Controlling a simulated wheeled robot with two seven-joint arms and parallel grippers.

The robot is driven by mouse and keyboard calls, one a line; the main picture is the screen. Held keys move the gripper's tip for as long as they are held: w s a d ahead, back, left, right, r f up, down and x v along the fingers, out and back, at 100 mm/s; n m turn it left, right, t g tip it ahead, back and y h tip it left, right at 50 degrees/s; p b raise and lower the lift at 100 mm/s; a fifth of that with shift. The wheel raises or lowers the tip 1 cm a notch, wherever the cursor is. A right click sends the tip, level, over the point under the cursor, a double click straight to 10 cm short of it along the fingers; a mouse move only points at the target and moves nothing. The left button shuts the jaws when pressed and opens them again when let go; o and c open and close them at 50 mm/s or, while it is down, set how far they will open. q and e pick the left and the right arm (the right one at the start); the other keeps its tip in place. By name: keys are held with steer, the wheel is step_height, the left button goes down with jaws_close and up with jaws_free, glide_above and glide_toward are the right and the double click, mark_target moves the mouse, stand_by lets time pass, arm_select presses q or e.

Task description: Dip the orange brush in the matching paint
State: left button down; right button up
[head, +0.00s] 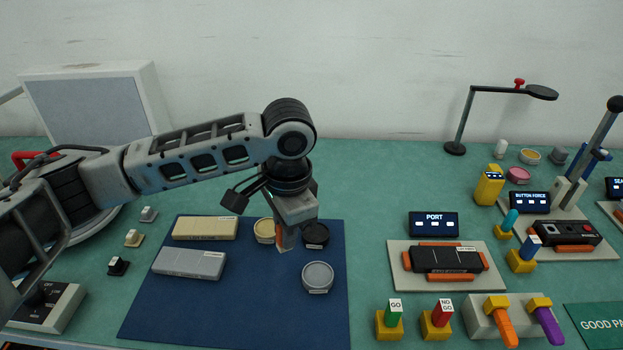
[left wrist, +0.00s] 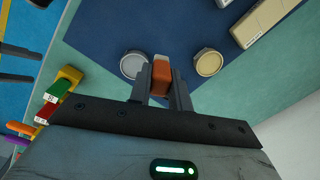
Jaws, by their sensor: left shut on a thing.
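My left gripper (head: 283,238) is shut on a small orange block-like piece with a pale end, which shows between the fingers in the left wrist view (left wrist: 160,76). I cannot tell from its shape whether it is a brush. The gripper points down over the blue mat (head: 240,305), among round tins. A cream tin (head: 264,231) is left of it, a black tin (head: 316,234) right of it and a grey tin (head: 317,276) in front. An orange-handled tool (head: 500,322) lies on a grey stand at the right. My right gripper is not in view.
Cream (head: 205,228) and grey (head: 189,263) blocks lie on the mat's left. Right of the mat are a PORT display (head: 434,224), a black device on a tray and green and red posts. A pink tin (head: 518,175) stands at the back right. The mat's front is clear.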

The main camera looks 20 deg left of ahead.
arm_select(q)
steer(key=w+m+t+h+p, duration=0.35)
steer(key=w+m, duration=0.65)
steer(key=m, duration=1.3)
steer(key=shift+m+g, duration=0.3)
steer(key=shift+g, duration=0.05)
steer(key=f+b, duration=0.4)
steer(key=shift+s+d+f, duration=0.1)
steer(key=shift+d+f, duration=0.05)
steer(key=shift+d, duration=0.2)
steer(key=shift+f+b, duration=0.5)
steer(key=shift+b, duration=0.4)
steer(key=shift+f, duration=0.15)
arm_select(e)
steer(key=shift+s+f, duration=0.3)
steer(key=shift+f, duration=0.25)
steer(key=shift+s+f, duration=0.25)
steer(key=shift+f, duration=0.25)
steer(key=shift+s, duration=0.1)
arm_select(q)
steer(key=shift+f, duration=0.1)
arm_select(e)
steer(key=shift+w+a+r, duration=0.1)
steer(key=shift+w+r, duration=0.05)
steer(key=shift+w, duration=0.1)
